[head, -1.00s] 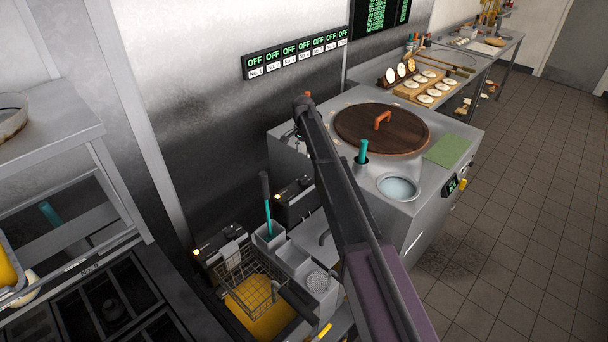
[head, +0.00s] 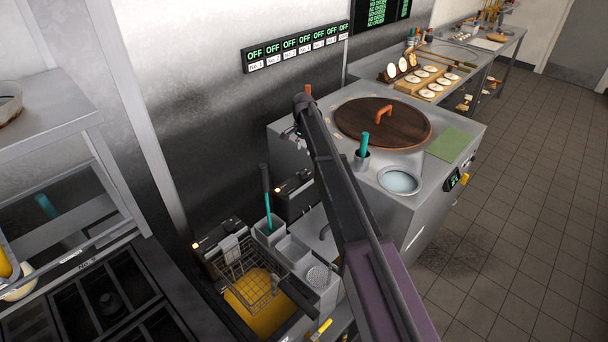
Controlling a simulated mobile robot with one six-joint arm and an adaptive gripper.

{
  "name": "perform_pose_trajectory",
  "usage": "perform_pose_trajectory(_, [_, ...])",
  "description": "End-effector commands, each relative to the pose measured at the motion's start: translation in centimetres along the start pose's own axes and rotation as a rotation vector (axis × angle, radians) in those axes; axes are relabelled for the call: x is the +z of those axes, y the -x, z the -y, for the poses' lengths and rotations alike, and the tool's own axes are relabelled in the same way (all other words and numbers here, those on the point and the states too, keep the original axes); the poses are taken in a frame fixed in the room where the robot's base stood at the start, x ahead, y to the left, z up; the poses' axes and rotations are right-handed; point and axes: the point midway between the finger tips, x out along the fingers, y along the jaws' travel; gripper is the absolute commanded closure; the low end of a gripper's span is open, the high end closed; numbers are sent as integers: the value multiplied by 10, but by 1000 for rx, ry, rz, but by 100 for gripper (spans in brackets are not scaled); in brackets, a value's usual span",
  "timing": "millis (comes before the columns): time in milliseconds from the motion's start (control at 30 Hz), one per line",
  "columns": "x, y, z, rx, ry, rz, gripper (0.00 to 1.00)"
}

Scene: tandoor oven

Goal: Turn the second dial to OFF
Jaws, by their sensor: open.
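No dial can be made out clearly as the second one. A row of wall displays (head: 298,47) reads OFF where legible, with numbered labels below; the second display (head: 273,50) reads OFF. My dark arm reaches from the bottom middle up to the left of the tandoor's round brown lid (head: 383,122).
A fryer with a wire basket (head: 245,262) and yellow oil stands low at left centre. A black hob (head: 100,300) and a steel shelf (head: 50,135) fill the left. A counter with a board of round pieces (head: 432,85) is behind. The tiled floor (head: 530,210) at right is clear.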

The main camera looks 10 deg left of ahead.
Motion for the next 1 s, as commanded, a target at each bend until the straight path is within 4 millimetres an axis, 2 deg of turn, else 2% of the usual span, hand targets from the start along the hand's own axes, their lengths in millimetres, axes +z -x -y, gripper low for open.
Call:
perform_pose_trajectory(33, [0,-8,0,0,0,0,43])
perform_pose_trajectory(1000, [-1,-81,-1,0,-1,0,43])
